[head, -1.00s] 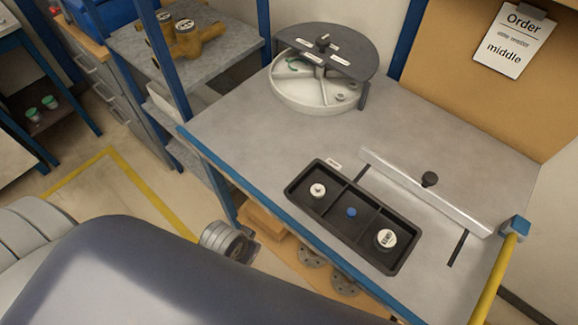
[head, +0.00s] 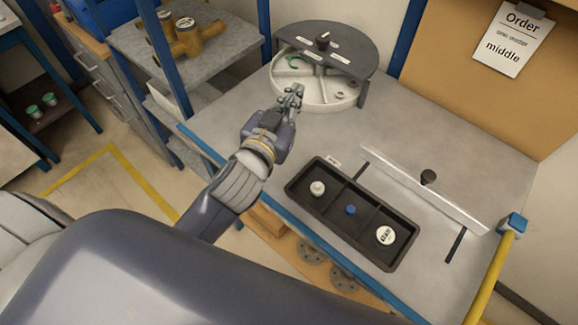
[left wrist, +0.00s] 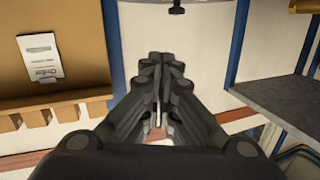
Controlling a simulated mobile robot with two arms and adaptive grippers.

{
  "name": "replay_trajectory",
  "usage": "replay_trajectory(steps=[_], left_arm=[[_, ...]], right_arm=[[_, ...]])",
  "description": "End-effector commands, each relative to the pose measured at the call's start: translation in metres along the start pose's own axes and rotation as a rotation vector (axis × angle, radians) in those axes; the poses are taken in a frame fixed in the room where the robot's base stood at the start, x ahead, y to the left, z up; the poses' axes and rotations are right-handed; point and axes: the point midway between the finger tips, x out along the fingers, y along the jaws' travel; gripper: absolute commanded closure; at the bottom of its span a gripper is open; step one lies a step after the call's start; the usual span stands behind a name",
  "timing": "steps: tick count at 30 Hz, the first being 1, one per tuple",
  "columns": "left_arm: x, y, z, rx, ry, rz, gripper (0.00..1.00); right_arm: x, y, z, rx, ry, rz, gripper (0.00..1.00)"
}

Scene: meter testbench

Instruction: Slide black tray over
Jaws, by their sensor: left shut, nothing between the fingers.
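The black tray (head: 333,190) lies on the grey bench top near its front blue edge. It has three compartments in a row: a small white-topped piece (head: 317,188) in the left one, a blue piece (head: 351,210) in the middle one, and a round white-faced meter (head: 385,235) in the right one. My left gripper (head: 296,90) is shut and empty, above the bench left of and behind the tray, in front of the round white bin. Its closed fingers also show in the left wrist view (left wrist: 160,90). My right gripper is not in view.
The round white bin (head: 335,107) with a dark half cover (head: 327,45) stands at the back left. An order sheet (head: 515,38) reading "middle" hangs on the back board. Bare bench lies between bin and rail.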

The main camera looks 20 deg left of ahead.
Motion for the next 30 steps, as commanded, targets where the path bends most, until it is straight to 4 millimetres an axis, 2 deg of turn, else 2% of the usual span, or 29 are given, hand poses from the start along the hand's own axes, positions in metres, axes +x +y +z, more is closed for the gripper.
replay_trajectory(steps=[1, 3, 6, 10, 13, 16, 18, 20, 22, 26, 27, 29, 30], left_arm=[[0.008, 0.014, -0.035, 0.012, 0.130, 0.049, 1.00], [0.010, 0.037, -0.077, 0.028, 0.297, 0.135, 1.00], [0.000, 0.078, -0.126, 0.068, 0.505, 0.296, 1.00], [-0.028, 0.137, -0.161, 0.158, 0.705, 0.558, 1.00], [-0.054, 0.180, -0.162, 0.261, 0.789, 0.788, 1.00], [-0.077, 0.215, -0.142, 0.392, 0.802, 1.024, 1.00], [-0.089, 0.231, -0.117, 0.499, 0.765, 1.183, 1.00], [-0.096, 0.238, -0.090, 0.599, 0.701, 1.310, 1.00], [-0.098, 0.237, -0.054, 0.724, 0.590, 1.442, 1.00], [-0.088, 0.208, 0.013, 0.961, 0.286, 1.608, 1.00], [-0.082, 0.191, 0.032, 1.033, 0.168, 1.634, 1.00], [-0.071, 0.161, 0.057, 1.132, -0.021, 1.649, 1.00], [-0.063, 0.138, 0.070, 1.191, -0.151, 1.642, 1.00]], right_arm=[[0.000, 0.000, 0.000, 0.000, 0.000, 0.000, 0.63], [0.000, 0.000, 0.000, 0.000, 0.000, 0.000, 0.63], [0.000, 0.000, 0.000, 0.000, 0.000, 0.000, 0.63], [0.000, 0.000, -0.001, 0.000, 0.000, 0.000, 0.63], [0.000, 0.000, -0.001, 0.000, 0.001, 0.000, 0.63], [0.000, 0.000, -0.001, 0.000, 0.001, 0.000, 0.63], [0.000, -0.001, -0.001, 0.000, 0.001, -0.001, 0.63], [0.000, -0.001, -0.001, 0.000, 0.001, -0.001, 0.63], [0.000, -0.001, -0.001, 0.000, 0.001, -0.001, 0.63], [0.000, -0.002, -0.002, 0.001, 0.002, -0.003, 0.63], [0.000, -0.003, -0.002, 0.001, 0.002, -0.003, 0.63], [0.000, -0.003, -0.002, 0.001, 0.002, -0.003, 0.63], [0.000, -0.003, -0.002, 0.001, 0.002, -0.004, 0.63]])
